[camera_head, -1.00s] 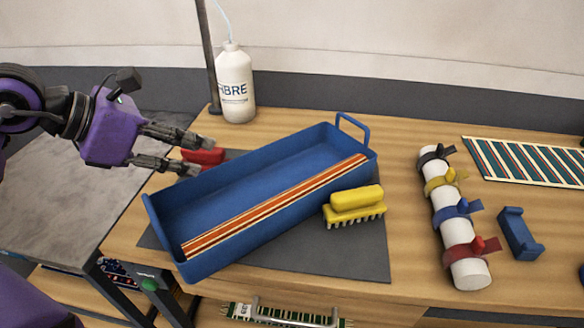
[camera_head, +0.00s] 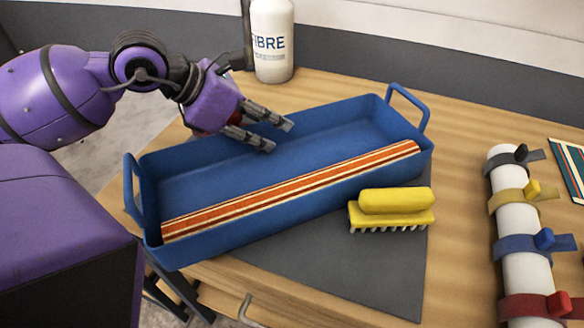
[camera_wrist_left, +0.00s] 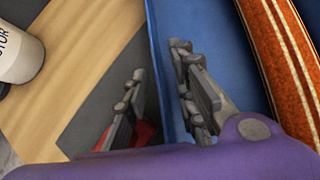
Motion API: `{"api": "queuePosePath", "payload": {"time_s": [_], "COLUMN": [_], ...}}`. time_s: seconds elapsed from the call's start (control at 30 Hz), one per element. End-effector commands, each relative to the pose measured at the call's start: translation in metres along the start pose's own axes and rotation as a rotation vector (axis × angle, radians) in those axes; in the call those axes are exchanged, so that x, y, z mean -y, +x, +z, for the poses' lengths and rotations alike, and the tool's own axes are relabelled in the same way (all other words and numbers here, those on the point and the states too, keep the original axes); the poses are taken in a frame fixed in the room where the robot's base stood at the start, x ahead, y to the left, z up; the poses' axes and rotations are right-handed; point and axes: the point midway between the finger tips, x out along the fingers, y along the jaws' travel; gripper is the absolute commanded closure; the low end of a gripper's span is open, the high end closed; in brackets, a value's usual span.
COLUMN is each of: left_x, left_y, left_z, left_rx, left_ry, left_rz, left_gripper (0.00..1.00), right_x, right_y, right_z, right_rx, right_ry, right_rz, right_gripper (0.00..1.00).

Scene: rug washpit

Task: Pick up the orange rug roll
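The orange rug roll (camera_head: 290,190) has cream and dark stripes and lies lengthwise inside the blue tray (camera_head: 185,262), along its near long wall. It also shows at the upper right of the left wrist view (camera_wrist_left: 283,62). My left gripper (camera_head: 278,135) is open and empty over the tray's far side, apart from the roll. In the left wrist view my left gripper's fingers (camera_wrist_left: 158,62) straddle the tray's wall in the picture, one over the blue interior and one over the grey mat. My right gripper is not in view.
A yellow brush (camera_head: 392,208) stands on the grey mat (camera_head: 330,275) before the tray. A white bottle (camera_head: 272,45) stands behind it. A white tube with coloured straps (camera_head: 527,272) lies at right.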

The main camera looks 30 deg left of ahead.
Motion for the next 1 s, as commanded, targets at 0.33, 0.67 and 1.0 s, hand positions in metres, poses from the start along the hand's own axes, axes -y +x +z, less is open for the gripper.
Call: {"api": "queuePosePath", "payload": {"time_s": [0.33,0.67,1.0], "left_x": [-0.0003,-0.0003,-0.0002], "left_y": [0.0105,0.0103,0.0095], "left_z": [0.0000,-0.0001,0.0022], "left_rx": [0.000,0.000,0.006], "left_ry": [0.000,0.000,-0.002], "left_rz": [0.001,0.001,0.001], "left_gripper": [0.75,1.00,1.00], "right_x": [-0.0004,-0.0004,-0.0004], "right_y": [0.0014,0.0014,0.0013], "right_z": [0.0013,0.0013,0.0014], "right_rx": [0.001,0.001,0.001], "right_ry": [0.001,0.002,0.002], "right_rz": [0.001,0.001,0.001], "right_gripper": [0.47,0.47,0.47]}}
